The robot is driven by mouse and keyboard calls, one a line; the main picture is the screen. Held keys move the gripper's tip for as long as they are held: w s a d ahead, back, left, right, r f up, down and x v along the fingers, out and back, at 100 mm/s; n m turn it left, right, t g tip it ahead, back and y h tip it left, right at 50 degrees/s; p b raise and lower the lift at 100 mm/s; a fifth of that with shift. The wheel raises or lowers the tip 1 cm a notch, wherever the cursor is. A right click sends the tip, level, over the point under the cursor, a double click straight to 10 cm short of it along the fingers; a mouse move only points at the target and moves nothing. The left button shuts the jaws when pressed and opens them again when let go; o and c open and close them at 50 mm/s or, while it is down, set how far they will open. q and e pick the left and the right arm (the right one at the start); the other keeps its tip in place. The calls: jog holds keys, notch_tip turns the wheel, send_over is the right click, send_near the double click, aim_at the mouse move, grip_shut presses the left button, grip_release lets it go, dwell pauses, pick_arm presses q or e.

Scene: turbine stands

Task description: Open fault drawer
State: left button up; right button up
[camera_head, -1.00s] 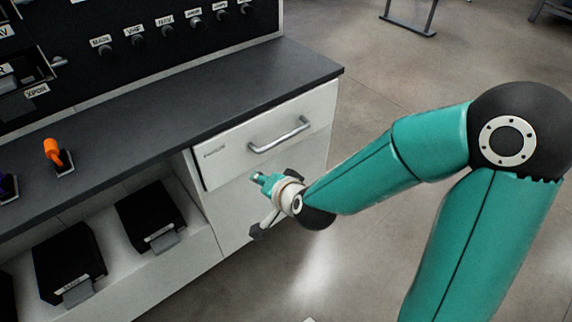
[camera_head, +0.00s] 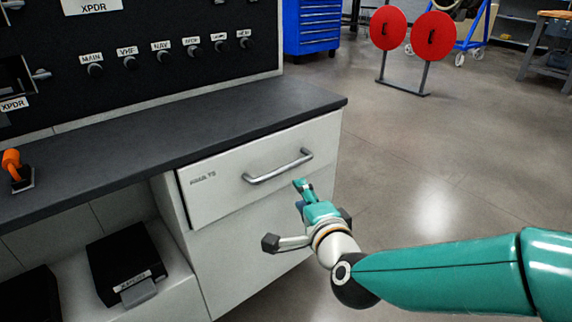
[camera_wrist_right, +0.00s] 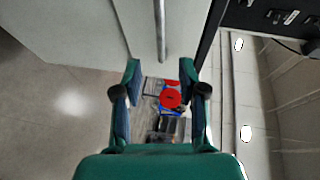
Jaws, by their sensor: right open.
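The white drawer (camera_head: 225,190) is at the top of the cabinet under the dark worktop and looks shut. Its silver bar handle (camera_head: 278,166) runs across the front. My right gripper (camera_head: 302,188) is just below the handle's right part, in front of the cabinet, and holds nothing. In the right wrist view the two fingers of the gripper (camera_wrist_right: 160,76) are spread apart. The handle (camera_wrist_right: 161,30) lies beyond the fingertips there, roughly in line with the gap between them. Whether a finger touches the handle cannot be told. My left gripper is out of view.
The dark worktop (camera_head: 190,135) overhangs the drawer. A black panel with labelled knobs (camera_head: 130,62) stands behind it. An orange-handled switch (camera_head: 14,165) and a black box (camera_head: 125,258) are at the left. Open floor (camera_head: 420,170) lies to the right.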

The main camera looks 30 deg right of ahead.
jog(key=p, duration=0.9)
send_near(285, 171)
jog(key=w, duration=0.2)
jog(key=x, duration=0.2)
jog(key=b+x, duration=0.1)
jog(key=x, duration=0.5)
jog(key=shift+s+d+f+b, duration=0.1)
jog(key=shift+d+f+b, duration=0.1)
jog(key=shift+d+b, duration=0.15)
jog(key=shift+w+d, duration=0.1)
jog(key=shift+w, duration=0.45)
grip_shut()
